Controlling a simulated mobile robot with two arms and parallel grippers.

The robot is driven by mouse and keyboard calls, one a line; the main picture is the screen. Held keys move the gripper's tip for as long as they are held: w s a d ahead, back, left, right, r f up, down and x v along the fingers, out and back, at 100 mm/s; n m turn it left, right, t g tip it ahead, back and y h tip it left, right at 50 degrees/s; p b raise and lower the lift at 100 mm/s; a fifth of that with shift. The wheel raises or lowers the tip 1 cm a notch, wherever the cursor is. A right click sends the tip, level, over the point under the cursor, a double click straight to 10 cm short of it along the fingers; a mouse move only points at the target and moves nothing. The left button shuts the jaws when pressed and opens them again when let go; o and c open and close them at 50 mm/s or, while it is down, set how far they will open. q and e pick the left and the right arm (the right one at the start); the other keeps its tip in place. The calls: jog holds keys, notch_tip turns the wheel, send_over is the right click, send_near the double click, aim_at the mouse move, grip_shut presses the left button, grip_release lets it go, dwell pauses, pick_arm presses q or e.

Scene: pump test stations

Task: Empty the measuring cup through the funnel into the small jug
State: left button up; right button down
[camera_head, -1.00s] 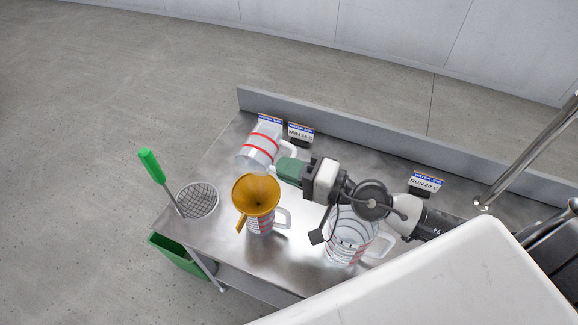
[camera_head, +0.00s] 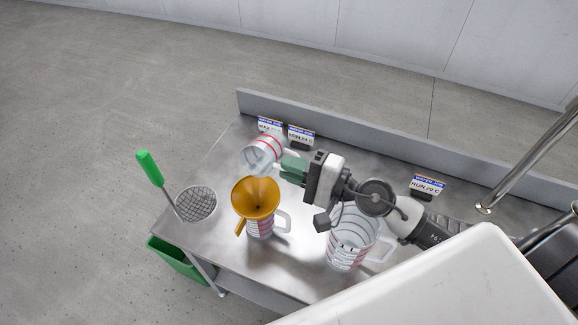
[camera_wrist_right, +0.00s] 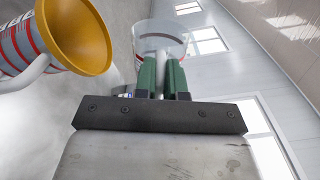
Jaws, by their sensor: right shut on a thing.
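The measuring cup (camera_head: 262,152) is a clear cup with red bands, tilted toward the lower left above the table in the head view. My right gripper (camera_head: 288,167) is shut on its handle; in the wrist view the green fingers (camera_wrist_right: 162,75) stand in front of the cup (camera_wrist_right: 162,38). The yellow funnel (camera_head: 256,197) sits in the mouth of the small jug (camera_head: 259,228), just below the cup in the head view. The funnel also shows at the left of the wrist view (camera_wrist_right: 85,38). I cannot tell whether liquid is in the cup. My left gripper is not in view.
A larger clear jug (camera_head: 347,247) with red marks stands on the steel table (camera_head: 215,245) under my right arm. A round mesh strainer (camera_head: 196,204) with a green handle is at the left end. A green bin (camera_head: 176,262) is below. Labels stand along the back ledge.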

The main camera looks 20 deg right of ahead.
jog(key=r+m+p, duration=0.1)
jog(key=m+p, duration=0.1)
jog(key=m, duration=0.1)
jog(key=r+m+p, duration=0.1)
jog(key=m+p, duration=0.1)
jog(key=m, duration=0.1)
jog(key=r+m+p, duration=0.1)
jog(key=m, duration=0.2)
jog(key=shift+w+d+r+p, duration=0.1)
jog(key=shift+w+d+p, duration=0.3)
jog(key=shift+f+m, duration=0.2)
jog(key=shift+m, duration=0.9)
jog(key=m, duration=0.1)
jog(key=f+m+p, duration=0.1)
jog(key=m, duration=0.1)
jog(key=shift+s+a, duration=0.1)
jog(key=shift+a, duration=0.05)
